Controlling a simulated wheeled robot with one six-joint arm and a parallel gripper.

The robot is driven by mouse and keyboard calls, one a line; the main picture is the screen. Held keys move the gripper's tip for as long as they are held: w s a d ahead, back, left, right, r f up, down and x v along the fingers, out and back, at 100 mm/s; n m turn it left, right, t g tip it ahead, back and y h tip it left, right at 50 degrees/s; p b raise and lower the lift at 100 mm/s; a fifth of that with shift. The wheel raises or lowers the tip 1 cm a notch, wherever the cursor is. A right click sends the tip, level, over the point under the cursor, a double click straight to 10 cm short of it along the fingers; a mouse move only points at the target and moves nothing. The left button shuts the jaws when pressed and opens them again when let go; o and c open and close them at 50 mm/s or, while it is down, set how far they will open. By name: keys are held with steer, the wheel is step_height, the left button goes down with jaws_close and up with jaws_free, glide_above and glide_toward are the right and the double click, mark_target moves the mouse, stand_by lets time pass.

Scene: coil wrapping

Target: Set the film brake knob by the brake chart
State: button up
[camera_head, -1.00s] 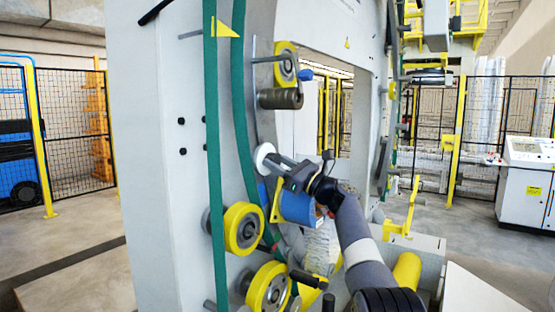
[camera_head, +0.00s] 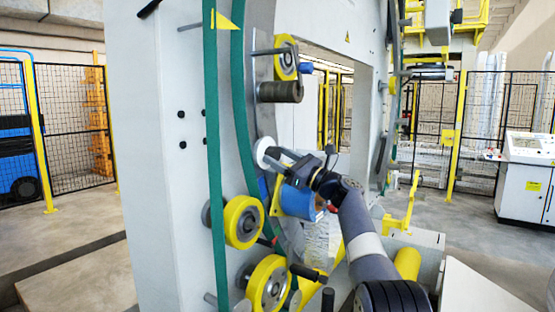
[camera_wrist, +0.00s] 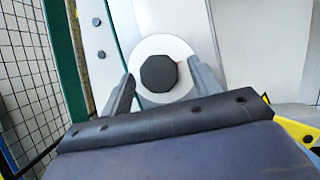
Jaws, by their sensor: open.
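The knob (camera_wrist: 158,74) is a black, many-sided cap on a round white disc (camera_wrist: 176,48), with a small orange mark on the disc near the knob's upper right. In the head view the white disc (camera_head: 264,152) shows edge-on at the ring machine's inner side. My gripper (camera_wrist: 160,69) is open, one finger left and one right of the knob, over the disc. I cannot tell whether the fingers touch it. In the head view my gripper (camera_head: 284,160) reaches in from the right, close to the disc. I cannot make out a brake chart.
Mesh fencing (camera_head: 70,120) stands at the left.

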steer(key=b+v, duration=0.4)
steer(key=v, duration=0.6)
steer(key=p+x, duration=0.5)
steer(key=x, duration=0.6)
steer(key=shift+a, duration=0.1)
steer(key=shift+f+m+b, duration=0.25)
steer(key=shift+m+b, duration=0.05)
steer(key=shift+b, duration=0.2)
steer(key=shift+r+m+t, duration=0.15)
steer(key=shift+m+t, duration=0.25)
steer(key=shift+m, duration=0.1)
steer(key=shift+r+n, duration=0.2)
steer(key=shift+n, duration=0.1)
